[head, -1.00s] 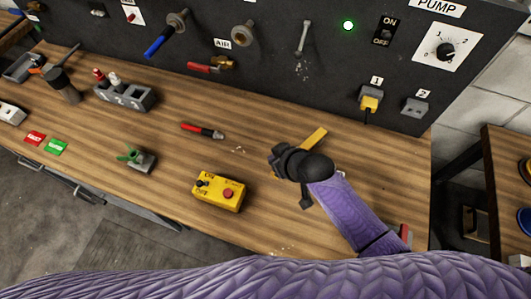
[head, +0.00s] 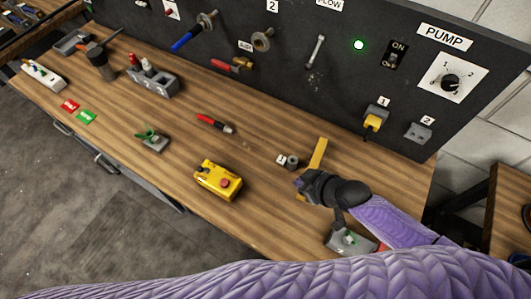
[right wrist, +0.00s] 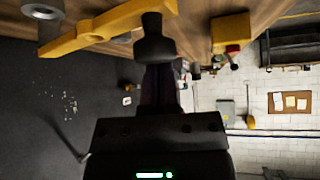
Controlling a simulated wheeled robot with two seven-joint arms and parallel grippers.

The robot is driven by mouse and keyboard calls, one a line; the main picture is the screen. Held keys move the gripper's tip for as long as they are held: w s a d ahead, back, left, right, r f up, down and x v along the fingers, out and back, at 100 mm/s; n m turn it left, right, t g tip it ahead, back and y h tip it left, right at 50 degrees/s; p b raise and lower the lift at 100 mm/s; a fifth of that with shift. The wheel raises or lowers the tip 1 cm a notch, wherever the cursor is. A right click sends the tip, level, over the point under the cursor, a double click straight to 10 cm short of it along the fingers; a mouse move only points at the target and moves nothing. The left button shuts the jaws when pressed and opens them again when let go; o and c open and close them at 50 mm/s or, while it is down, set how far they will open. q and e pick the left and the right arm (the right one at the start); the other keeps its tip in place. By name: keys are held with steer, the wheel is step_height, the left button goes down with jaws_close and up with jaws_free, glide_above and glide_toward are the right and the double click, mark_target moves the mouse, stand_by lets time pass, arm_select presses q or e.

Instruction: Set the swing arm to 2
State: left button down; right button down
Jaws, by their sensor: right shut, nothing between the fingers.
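My left gripper is out of view.
A yellow control box (head: 218,180) and a red-handled tool (head: 214,123) lie to the left. A grey box (head: 348,241) sits under my right forearm. The dark panel (head: 340,90) with sockets stands behind. Bare bench lies between tool and yellow box.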

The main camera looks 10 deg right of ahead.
steer(key=d+b, duration=0.1)
steer(key=s+d+n+b, duration=0.1)
steer(key=d+g+y+b, duration=0.1)
steer(key=shift+s+d+f+n, duration=0.2)
steer(key=shift+s+f+n, duration=0.1)
steer(key=shift+s+n, duration=0.1)
steer(key=shift+s+d, duration=0.1)
steer(key=shift+d, duration=0.2)
steer(key=shift+s+d+r+b, duration=0.1)
steer(key=shift+s+d+b, duration=0.05)
steer(key=shift+d+b, duration=0.3)
steer(key=shift+s+d+b, duration=0.15)
steer(key=shift+d+b, duration=0.05)
steer(key=shift+d, duration=0.5)
steer(key=shift+d, duration=0.1)
steer(key=shift+r, duration=0.1)
